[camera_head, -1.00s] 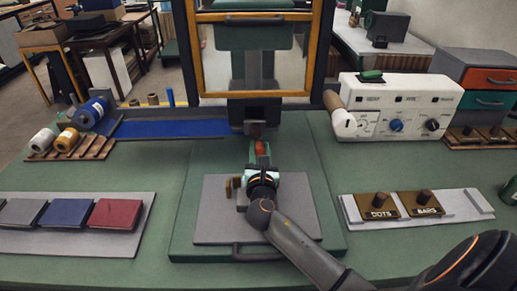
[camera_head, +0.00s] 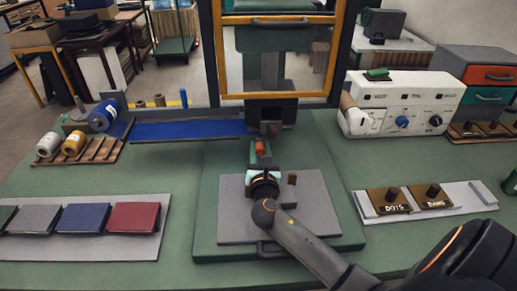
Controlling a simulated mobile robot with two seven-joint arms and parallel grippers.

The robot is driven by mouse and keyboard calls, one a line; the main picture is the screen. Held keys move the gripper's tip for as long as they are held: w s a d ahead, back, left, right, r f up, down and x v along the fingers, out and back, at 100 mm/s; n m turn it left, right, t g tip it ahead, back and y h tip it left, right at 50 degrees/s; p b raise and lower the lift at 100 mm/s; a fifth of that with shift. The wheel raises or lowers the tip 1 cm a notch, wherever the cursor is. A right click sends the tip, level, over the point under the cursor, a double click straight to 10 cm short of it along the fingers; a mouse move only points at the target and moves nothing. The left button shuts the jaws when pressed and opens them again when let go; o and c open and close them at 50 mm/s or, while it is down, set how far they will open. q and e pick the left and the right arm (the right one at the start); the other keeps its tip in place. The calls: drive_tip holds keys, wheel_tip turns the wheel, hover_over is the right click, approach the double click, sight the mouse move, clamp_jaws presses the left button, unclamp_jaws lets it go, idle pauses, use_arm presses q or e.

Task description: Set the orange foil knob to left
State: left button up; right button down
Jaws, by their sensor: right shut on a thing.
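A small orange-red piece, which looks like the orange foil knob (camera_head: 261,147), shows in the head view below the dark press head. My right gripper (camera_head: 261,155) reaches it from the front, over the grey plate (camera_head: 235,222). It is shut on this piece, and its fingers hide most of it. How far the knob is turned or shifted cannot be made out. My left gripper is not in view.
The press frame (camera_head: 338,60) stands behind the gripper. A white control box (camera_head: 405,105) is at the right. Foil rolls (camera_head: 73,143) lie on a rack at the left.

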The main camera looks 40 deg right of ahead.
drive_tip(key=shift+f, duration=0.1)
drive_tip(key=c, duration=0.6)
unclamp_jaws()
drive_tip(key=shift+o, duration=0.2)
drive_tip(key=v, duration=1.2)
drive_tip(key=shift+s, duration=0.3)
